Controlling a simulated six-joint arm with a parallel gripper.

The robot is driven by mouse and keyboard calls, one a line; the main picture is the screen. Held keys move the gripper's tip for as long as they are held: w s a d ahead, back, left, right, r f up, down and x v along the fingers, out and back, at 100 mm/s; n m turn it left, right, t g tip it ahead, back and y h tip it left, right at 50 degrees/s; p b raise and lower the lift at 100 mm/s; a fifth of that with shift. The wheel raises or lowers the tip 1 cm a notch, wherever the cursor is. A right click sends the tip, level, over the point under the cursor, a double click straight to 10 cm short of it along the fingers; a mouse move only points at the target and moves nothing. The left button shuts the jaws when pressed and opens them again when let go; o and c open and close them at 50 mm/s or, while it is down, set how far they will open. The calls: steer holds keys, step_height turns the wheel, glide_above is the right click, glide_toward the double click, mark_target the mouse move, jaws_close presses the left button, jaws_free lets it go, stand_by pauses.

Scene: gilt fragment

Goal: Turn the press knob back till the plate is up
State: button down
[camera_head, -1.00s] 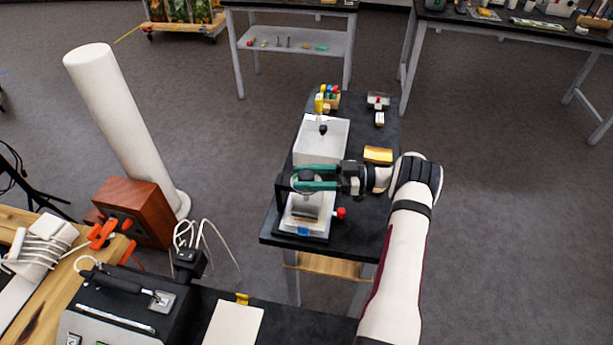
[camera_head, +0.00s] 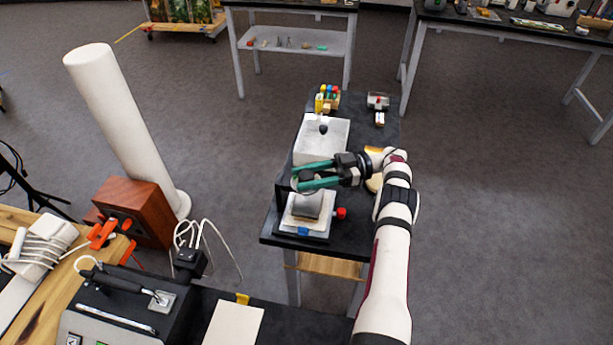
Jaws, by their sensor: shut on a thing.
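The press (camera_head: 302,225) stands at the front of the narrow black table, with a dark frame, a pale base, a red knob (camera_head: 340,213) on its right side and a blue part in front. A grey cylindrical part and plate (camera_head: 308,205) show under the top bar. My gripper (camera_head: 298,176) has its green fingers shut on the dark press knob (camera_head: 307,176) at the top of the press. The fingers point left and slightly down and partly hide the knob. The plate's exact height is too small to tell.
A white box with a dark knob (camera_head: 322,138) stands just behind the press. A gold-coloured block (camera_head: 373,151) is partly hidden by my arm. Coloured bottles (camera_head: 328,97) and a small red-topped device (camera_head: 377,101) are at the back. The table's right front is clear.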

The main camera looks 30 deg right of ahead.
steer(key=shift+c, duration=1.6)
jaws_free()
